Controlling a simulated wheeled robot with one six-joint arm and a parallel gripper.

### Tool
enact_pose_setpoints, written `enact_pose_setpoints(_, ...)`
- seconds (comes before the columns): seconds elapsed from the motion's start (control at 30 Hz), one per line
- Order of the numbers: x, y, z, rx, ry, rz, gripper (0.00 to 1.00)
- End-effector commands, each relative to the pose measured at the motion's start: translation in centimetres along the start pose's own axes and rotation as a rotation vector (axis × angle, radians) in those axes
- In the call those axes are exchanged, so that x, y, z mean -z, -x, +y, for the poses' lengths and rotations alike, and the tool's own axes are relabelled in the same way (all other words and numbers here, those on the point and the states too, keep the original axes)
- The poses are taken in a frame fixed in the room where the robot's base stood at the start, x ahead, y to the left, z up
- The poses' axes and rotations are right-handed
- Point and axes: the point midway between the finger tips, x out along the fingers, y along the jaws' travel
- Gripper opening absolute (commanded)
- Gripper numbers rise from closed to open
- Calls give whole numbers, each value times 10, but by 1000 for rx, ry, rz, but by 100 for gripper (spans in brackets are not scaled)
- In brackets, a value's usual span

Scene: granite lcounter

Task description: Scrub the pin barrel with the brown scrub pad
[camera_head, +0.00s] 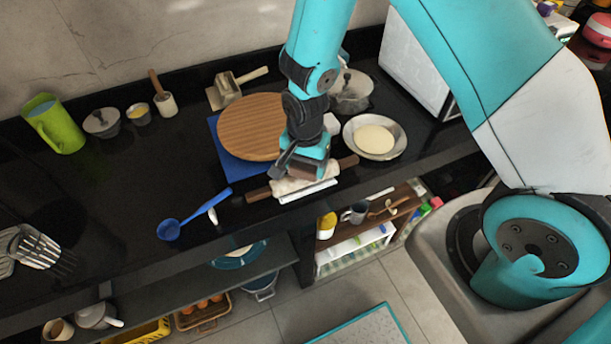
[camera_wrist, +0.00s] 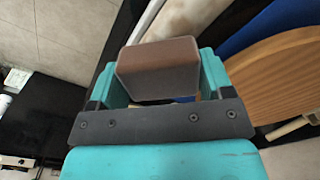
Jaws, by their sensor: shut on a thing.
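My gripper (camera_wrist: 158,82) is shut on the brown scrub pad (camera_wrist: 158,66), a block held between its teal jaws in the wrist view. In the head view my gripper (camera_head: 303,166) is directly over the rolling pin, and the pad (camera_head: 300,171) shows as a small brown piece at its tip. The pin barrel (camera_head: 283,187) is pale and floury, with brown handles (camera_head: 258,195) sticking out on both sides. It lies near the counter's front edge, partly hidden by the gripper. The pad is at the barrel, but I cannot tell if they touch.
A round wooden board (camera_head: 250,127) lies on a blue mat (camera_head: 227,160) behind the pin. A pan with dough (camera_head: 374,139) stands to the right. A blue ladle (camera_head: 170,229) lies to the left.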

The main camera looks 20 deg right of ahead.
Motion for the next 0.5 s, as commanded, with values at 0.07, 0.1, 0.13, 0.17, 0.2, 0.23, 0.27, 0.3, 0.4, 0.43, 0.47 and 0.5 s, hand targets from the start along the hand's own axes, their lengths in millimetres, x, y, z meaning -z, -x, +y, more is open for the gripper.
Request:
enact_pose_setpoints(0.07,6,0,7,-3,-3,0,43)
enact_pose_setpoints(0.1,8,0,9,-3,-3,0,43)
enact_pose_setpoints(0.13,9,0,10,-3,-3,0,43)
enact_pose_setpoints(0.17,10,0,11,-3,-2,0,43)
enact_pose_setpoints(0.2,10,0,11,-2,-1,0,43)
enact_pose_setpoints(0.23,11,0,12,-2,0,0,43)
enact_pose_setpoints(0.27,11,0,12,-2,0,0,43)
enact_pose_setpoints(0.3,12,0,13,-2,0,0,43)
enact_pose_setpoints(0.4,17,0,17,-2,-3,0,43)
enact_pose_setpoints(0.43,19,0,19,-2,-3,0,43)
enact_pose_setpoints(0.47,21,1,21,-1,-2,0,43)
enact_pose_setpoints(0.5,23,1,23,-1,-3,0,43)
